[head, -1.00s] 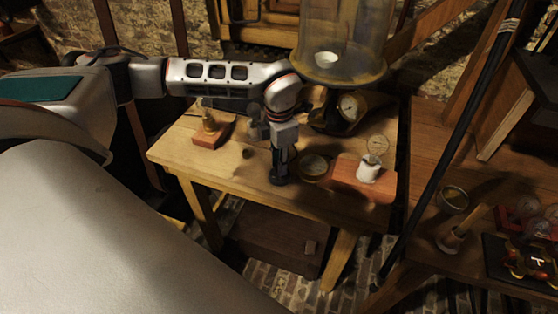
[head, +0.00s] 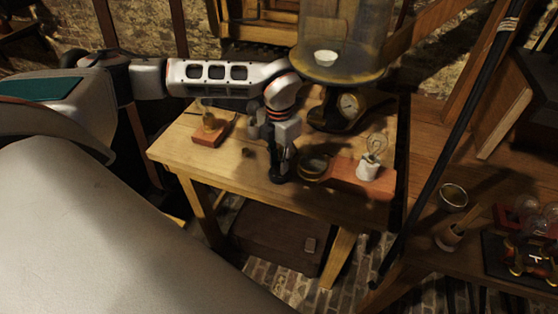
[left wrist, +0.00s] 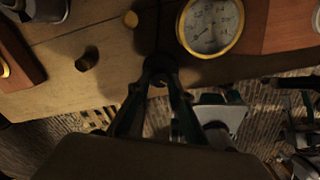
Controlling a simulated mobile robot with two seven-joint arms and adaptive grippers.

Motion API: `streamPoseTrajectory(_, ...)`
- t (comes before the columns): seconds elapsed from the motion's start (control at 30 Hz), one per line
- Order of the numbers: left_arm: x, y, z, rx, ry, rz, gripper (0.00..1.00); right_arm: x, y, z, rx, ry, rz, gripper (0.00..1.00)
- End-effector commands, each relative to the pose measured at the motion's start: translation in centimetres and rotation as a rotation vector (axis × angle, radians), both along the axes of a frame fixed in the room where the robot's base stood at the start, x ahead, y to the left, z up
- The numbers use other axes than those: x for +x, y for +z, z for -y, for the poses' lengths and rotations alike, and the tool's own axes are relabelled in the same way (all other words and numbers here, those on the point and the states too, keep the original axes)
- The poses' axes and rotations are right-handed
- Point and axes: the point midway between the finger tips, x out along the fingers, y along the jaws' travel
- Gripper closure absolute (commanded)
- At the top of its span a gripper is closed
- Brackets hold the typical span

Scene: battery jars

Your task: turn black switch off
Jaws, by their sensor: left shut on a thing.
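The black switch (head: 277,179) is a small dark knob near the front edge of the wooden table (head: 235,180). My left gripper (head: 277,172) points down onto it, with its fingers closed around it. In the left wrist view, the fingertips (left wrist: 160,82) meet at the dark round switch (left wrist: 161,64), which they partly cover. I cannot tell the switch's setting. My right gripper is not in view.
A brass-rimmed gauge (head: 313,166) sits just right of the switch. A bulb in a white holder (head: 367,170) stands on a reddish wooden base. A wooden block with a brass fitting (head: 212,132) is at left. A glass jar (head: 345,35) stands behind.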

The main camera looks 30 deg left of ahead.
Motion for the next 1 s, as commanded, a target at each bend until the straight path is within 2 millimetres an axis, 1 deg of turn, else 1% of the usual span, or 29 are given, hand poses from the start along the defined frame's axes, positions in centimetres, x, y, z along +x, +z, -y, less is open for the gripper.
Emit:
streamPoseTrajectory(0.13, 0.0, 0.0, 0.0, 0.000, 0.001, -0.001, 1.00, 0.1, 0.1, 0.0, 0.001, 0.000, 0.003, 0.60)
streamPoseTrajectory(0.17, 0.0, 0.0, 0.0, 0.000, 0.001, -0.001, 0.78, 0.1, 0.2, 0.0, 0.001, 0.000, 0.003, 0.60)
streamPoseTrajectory(0.2, 0.0, 0.0, 0.0, 0.000, 0.001, -0.001, 0.67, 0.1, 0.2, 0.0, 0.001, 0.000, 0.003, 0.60)
streamPoseTrajectory(0.23, 0.0, 0.0, 0.0, 0.000, 0.001, -0.001, 0.63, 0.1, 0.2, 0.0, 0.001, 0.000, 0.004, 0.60)
streamPoseTrajectory(0.53, 0.0, 0.0, 0.0, 0.000, 0.000, 0.000, 0.63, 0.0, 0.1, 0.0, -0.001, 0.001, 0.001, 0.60)
streamPoseTrajectory(0.67, 0.1, 0.6, 0.0, 0.000, -0.001, 0.002, 0.63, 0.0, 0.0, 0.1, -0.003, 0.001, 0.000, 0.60)
streamPoseTrajectory(0.77, 0.1, 2.0, 0.0, 0.000, -0.001, 0.004, 0.63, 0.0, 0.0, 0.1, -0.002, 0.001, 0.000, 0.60)
streamPoseTrajectory(1.0, 0.1, 6.8, 0.0, 0.000, -0.001, 0.004, 0.63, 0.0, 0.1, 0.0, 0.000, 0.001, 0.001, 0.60)
